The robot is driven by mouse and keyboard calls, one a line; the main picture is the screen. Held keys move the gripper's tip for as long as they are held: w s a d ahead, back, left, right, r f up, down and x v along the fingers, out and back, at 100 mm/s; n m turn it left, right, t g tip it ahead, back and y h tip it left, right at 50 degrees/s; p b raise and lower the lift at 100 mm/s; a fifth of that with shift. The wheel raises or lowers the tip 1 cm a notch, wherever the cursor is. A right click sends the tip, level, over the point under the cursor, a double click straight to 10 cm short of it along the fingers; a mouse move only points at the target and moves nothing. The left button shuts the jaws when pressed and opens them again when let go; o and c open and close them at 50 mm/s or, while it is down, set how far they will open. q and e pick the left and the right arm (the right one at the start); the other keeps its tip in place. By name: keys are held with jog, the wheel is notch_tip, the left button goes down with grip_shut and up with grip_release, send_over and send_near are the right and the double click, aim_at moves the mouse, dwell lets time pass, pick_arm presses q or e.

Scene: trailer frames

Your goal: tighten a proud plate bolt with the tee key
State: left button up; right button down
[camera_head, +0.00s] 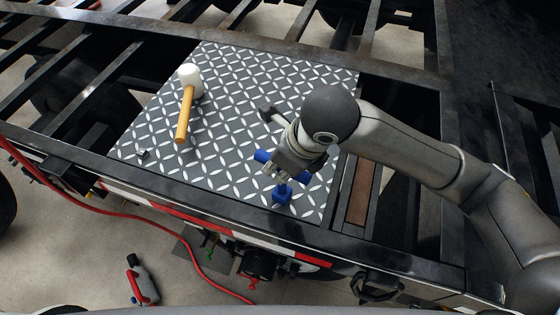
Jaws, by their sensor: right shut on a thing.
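The blue tee key (282,195) is at the front right part of the grey diamond-tread plate (235,100). Its crossbar is partly hidden by my right gripper (283,168), which is shut on it. The key's blue lower end is low over the plate near its front edge; I cannot tell whether it touches the plate or sits on a bolt. Any bolt under the key is hidden. A small dark piece (143,155), perhaps a bolt, stands at the plate's front left corner. My left gripper is not in view.
A mallet (187,105) with a white head and orange handle lies on the plate's left part. Dark frame rails (400,240) border the plate, with open gaps around them. A red hose (100,208) runs below the front edge. A grey-and-red bottle (143,280) is on the floor.

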jog(key=r, duration=0.2)
jog(key=r+p, duration=0.1)
jog(key=shift+w+r, duration=0.25)
jog(key=shift+w, duration=0.05)
jog(key=shift+r+p, duration=0.45)
jog(key=shift+r, duration=0.5)
jog(key=shift+s, duration=0.25)
jog(key=shift+f, duration=0.25)
